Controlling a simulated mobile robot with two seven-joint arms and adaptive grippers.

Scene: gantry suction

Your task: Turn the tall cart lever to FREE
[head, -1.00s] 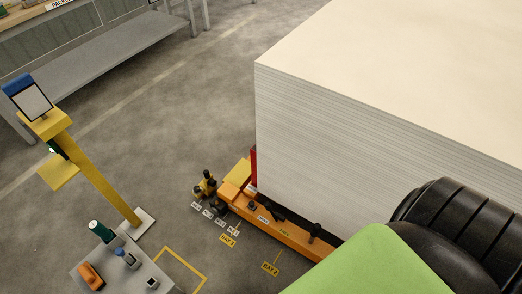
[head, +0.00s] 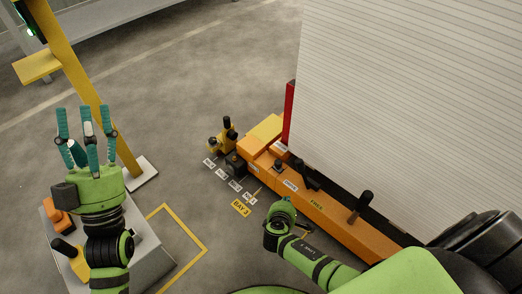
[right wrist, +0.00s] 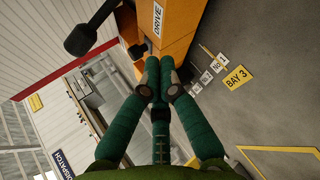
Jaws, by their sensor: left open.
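In the right wrist view a black-knobbed lever (right wrist: 80,40) stands left of a DRIVE label (right wrist: 157,20). My right gripper (head: 284,208) is beside the cart's near side, apart from the levers; its fingers (right wrist: 155,72) are together and empty. My left gripper (head: 87,125) is open and empty, fingers up.
A grey stand (head: 165,262) with orange and yellow items is below my left gripper. A yellow post (head: 85,90) stands behind it.

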